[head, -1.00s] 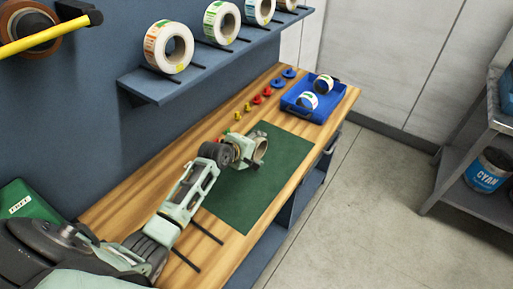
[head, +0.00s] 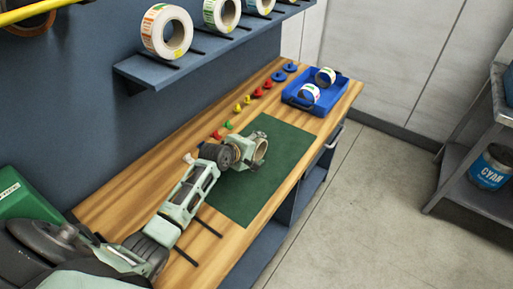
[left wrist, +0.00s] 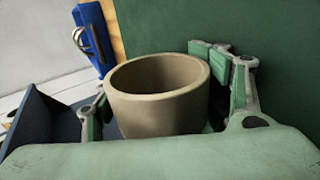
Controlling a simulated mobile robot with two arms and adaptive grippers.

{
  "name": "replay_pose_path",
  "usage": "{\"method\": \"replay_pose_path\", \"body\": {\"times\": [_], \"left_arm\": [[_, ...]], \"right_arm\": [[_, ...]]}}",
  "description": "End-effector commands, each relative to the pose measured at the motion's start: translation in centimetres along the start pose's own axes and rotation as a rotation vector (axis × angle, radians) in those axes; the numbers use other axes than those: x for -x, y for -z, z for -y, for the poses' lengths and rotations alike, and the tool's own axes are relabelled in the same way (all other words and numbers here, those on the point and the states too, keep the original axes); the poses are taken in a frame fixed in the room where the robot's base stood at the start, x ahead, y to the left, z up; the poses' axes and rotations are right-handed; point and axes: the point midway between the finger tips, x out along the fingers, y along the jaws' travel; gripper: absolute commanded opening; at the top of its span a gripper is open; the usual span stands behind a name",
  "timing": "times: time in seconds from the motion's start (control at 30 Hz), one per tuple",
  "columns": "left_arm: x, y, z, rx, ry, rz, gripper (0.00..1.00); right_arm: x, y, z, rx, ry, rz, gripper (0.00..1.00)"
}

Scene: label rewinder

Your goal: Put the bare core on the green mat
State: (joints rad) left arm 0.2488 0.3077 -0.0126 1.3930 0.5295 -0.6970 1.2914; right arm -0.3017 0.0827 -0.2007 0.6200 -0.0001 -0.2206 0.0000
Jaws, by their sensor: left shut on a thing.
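The bare core (left wrist: 160,90), a plain tan cardboard ring, sits between the fingers of my left gripper (left wrist: 165,92) in the left wrist view. In the head view the core (head: 262,148) shows at the end of my left arm, and my left gripper (head: 252,155) is shut on it. Both are over the green mat (head: 245,200), near its back left part. I cannot tell whether the core touches the mat. The mat also fills the upper right of the left wrist view (left wrist: 280,50). My right gripper is not in view.
A blue tray (head: 331,101) with two small label rolls stands at the bench's far end. Several coloured pieces lie in a row along the wall. A shelf (head: 150,78) with label rolls hangs above. Two dark rods (head: 208,229) lie near my arm. The mat's front part is clear.

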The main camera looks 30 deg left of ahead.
Motion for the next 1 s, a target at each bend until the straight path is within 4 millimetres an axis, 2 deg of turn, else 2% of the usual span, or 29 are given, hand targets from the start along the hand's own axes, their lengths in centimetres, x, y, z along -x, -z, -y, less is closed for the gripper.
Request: {"method": "replay_pose_path", "body": {"times": [0.03, 0.3, 0.9, 1.0], "left_arm": [[-0.29, -0.43, 1.50, 0.001, 0.028, 0.007, 0.66], [-0.31, -0.53, 1.61, 0.002, 0.030, 0.009, 0.90], [-0.19, -0.22, 1.11, 0.001, 0.021, 0.004, 0.90], [-0.11, -0.18, 1.08, 0.000, 0.020, 0.003, 0.90]], "right_arm": [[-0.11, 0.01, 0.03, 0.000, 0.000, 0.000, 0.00], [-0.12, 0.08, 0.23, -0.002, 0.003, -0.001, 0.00], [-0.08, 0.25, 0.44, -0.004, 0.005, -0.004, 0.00], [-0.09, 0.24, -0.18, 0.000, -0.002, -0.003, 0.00]]}}
